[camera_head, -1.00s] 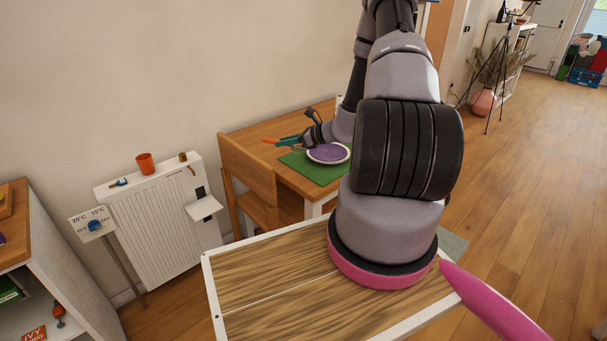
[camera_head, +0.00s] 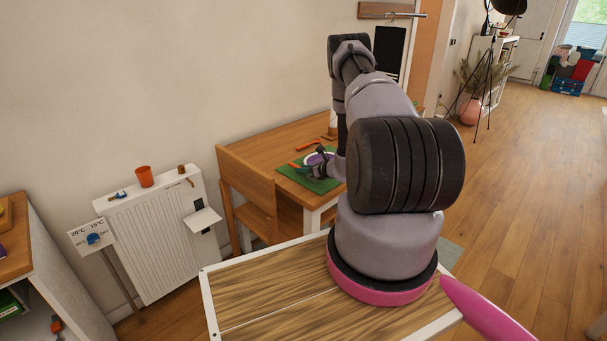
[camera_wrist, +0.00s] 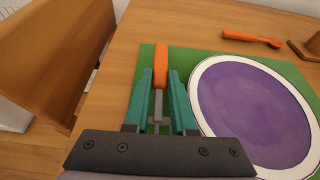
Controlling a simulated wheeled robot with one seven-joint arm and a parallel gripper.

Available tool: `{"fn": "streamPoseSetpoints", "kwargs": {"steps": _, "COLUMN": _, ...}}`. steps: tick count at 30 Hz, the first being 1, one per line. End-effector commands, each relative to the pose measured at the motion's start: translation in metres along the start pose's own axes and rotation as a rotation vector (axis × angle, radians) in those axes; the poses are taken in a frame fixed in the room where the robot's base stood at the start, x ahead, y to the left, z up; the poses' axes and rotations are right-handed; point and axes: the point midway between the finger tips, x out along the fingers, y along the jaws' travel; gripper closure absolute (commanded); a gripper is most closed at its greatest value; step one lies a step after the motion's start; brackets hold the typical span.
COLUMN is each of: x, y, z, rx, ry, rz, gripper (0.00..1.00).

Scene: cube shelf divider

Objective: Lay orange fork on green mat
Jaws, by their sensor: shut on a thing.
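My gripper (camera_wrist: 160,78) has teal fingers and is shut on the orange fork (camera_wrist: 161,62). The fork's orange handle points away from the wrist, and its grey part runs back between the fingers. The fork is over the left part of the green mat (camera_wrist: 205,57), left of the plate and apart from it. I cannot tell whether it touches the mat. In the head view my gripper (camera_head: 306,168) is low at the mat (camera_head: 325,186), with the orange handle (camera_head: 294,164) at the mat's left side. The purple plate with a white rim (camera_wrist: 255,112) lies on the mat.
Another orange utensil (camera_wrist: 250,39) lies beyond the mat's far edge. A brown wooden object (camera_wrist: 306,50) stands at the far right. A wooden chair (camera_head: 246,190) is at the table's left side. Bare table (camera_head: 262,150) shows around the mat.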

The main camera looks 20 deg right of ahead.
Motion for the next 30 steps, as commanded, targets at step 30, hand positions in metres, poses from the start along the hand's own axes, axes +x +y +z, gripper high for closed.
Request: {"fn": "streamPoseSetpoints", "kwargs": {"steps": 30, "x": -0.009, "y": -0.001, "z": -0.016, "rx": 0.001, "ry": 0.0, "rz": -0.001, "gripper": 0.64}}
